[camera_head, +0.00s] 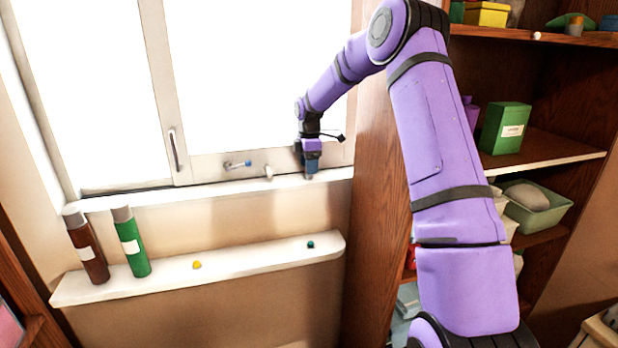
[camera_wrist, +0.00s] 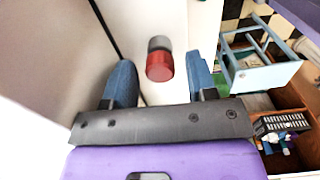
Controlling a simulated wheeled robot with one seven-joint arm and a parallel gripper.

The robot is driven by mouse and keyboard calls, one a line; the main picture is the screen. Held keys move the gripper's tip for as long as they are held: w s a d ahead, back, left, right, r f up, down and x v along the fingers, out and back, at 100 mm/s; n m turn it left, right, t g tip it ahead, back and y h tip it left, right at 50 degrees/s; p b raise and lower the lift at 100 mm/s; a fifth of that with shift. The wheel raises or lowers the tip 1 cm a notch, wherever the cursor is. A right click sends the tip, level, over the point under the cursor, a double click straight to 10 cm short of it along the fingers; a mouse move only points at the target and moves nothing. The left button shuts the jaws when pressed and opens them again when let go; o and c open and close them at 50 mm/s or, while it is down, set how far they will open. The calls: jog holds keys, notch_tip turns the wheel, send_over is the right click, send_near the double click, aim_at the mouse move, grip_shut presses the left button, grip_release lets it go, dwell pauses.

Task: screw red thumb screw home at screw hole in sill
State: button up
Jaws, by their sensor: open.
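A red thumb screw (camera_wrist: 160,67) with a grey end shows in the wrist view, between my two blue fingers. My gripper (camera_wrist: 160,62) is open around it, with a gap visible on each side. In the head view my gripper (camera_head: 311,168) is at the right part of the white sill (camera_head: 200,193), under the window. The red screw is hidden behind my gripper there. The screw hole is not visible, and I cannot tell how deep the screw sits.
The lower ledge (camera_head: 230,262) holds a brown bottle (camera_head: 87,247), a green bottle (camera_head: 131,243) and small yellow and green pieces. Wooden shelves (camera_head: 550,150) stand right.

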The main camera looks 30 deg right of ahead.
jog(key=shift+c, duration=0.7)
jog(key=shift+r, duration=3.05)
jog(key=shift+s+f+m+t+y, duration=0.15)
jog(key=shift+f+m+t, duration=0.7)
jog(key=shift+m, duration=1.15)
jog(key=shift+f+m+t+y, duration=0.2)
jog(key=shift+f+m+t, duration=0.2)
jog(key=shift+f+m, duration=1.2)
jog(key=shift+s+f+m+t+y, duration=0.15)
jog(key=shift+f+m+t, duration=0.5)
jog(key=shift+m, duration=1.75)
